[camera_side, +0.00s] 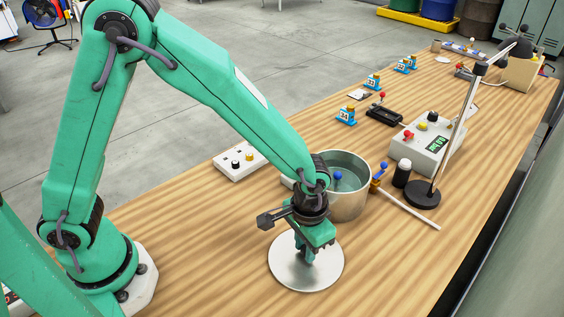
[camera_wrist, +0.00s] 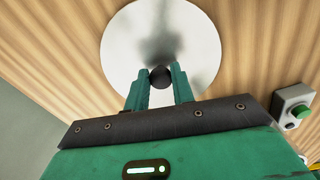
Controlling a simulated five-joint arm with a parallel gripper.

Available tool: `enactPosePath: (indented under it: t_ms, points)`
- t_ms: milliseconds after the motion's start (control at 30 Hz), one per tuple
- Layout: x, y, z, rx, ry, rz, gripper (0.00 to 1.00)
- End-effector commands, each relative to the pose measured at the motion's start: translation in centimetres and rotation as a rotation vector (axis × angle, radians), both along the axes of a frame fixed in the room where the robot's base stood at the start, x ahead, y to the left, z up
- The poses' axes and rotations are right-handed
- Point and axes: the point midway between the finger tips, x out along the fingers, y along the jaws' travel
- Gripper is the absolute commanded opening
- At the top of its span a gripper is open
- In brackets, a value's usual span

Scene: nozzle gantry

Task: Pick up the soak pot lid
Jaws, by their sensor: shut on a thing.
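The soak pot lid (camera_side: 323,274) is a flat, round, silvery disc at the front of the wooden bench, beside the pot. In the wrist view the lid (camera_wrist: 125,45) shows a dark round knob (camera_wrist: 160,76) at its centre. My gripper (camera_side: 307,255) points down over the lid. In the wrist view my gripper (camera_wrist: 160,82) has its two green fingers shut on the knob, one on each side. I cannot tell whether the lid touches the bench or is slightly raised. The soak pot (camera_side: 351,197) stands uncovered just behind, with liquid and a blue-topped item inside.
A white control box (camera_side: 238,162) lies left of the pot. A wooden rod (camera_side: 410,211), a dark jar (camera_side: 402,173) and a black-based stand (camera_side: 423,194) are on the right. A grey box with a display (camera_side: 425,143) is behind. The bench front is clear.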

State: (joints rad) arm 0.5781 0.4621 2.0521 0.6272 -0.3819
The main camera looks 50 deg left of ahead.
Motion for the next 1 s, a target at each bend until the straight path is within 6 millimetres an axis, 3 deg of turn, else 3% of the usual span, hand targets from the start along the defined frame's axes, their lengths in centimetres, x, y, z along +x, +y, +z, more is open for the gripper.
enactPosePath:
  t_ms: [333, 700, 1000]
  points:
    - [0.1, -0.1, 4.0, -0.003, -0.005, 0.0, 0.0]
    - [-6.1, -3.1, 7.7, -0.003, -0.003, -0.007, 0.0]
    - [-9.5, -4.7, 9.9, 0.0, -0.001, -0.003, 0.0]
